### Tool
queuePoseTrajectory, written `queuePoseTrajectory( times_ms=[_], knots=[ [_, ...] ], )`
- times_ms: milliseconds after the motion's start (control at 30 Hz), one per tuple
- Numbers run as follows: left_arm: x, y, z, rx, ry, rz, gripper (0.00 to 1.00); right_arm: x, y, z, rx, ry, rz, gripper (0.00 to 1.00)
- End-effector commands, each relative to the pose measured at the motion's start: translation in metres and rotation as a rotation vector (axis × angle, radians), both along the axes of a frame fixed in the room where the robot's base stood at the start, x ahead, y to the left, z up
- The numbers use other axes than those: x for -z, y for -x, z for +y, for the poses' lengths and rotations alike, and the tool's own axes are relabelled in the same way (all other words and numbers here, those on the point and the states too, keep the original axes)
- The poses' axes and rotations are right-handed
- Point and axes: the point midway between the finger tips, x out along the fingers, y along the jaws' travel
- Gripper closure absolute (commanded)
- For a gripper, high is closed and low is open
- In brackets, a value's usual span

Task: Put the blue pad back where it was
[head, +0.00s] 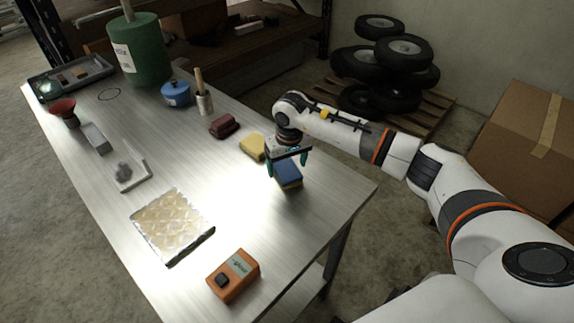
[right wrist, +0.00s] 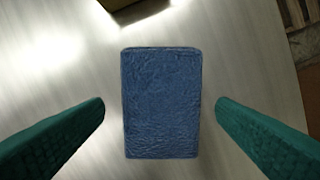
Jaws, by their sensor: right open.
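The blue pad (head: 289,174) lies on the metal table (head: 318,217) near its right edge. In the right wrist view the blue pad (right wrist: 161,103) is centred between the two fingers, with a gap on each side. My right gripper (head: 287,168) is open over the pad and not touching its sides in the right wrist view (right wrist: 160,112). The gripper hides part of the pad in the head view. My left gripper is out of the picture.
A yellow pad (head: 253,146) and a dark red pad (head: 223,126) lie farther back. An orange box (head: 233,276) and a quilted square (head: 172,225) are nearer. A blue pot (head: 176,94), a cup with a brush (head: 204,103) and a green canister (head: 141,52) stand behind. The near right tabletop is clear.

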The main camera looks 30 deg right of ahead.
Motion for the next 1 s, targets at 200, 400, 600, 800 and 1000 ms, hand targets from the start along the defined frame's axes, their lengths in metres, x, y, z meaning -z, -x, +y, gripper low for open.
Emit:
queuePoseTrajectory(
  times_ms=[200, 400, 600, 800, 1000],
  knots=[
    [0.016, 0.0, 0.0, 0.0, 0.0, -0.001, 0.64, -0.042, 0.004, -0.001, -0.002, 0.004, -0.008, 0.2],
    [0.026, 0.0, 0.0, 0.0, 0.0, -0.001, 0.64, -0.083, 0.01, 0.0, -0.002, 0.002, -0.005, 0.2],
    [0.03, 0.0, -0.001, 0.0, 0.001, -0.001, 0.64, -0.107, 0.013, 0.0, 0.0, 0.001, -0.002, 0.2],
    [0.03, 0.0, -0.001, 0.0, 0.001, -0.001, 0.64, -0.112, 0.014, 0.001, -0.001, 0.001, -0.001, 0.2],
    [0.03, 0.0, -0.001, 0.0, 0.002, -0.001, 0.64, -0.112, 0.014, 0.001, -0.001, 0.001, -0.001, 0.2]
  ],
)
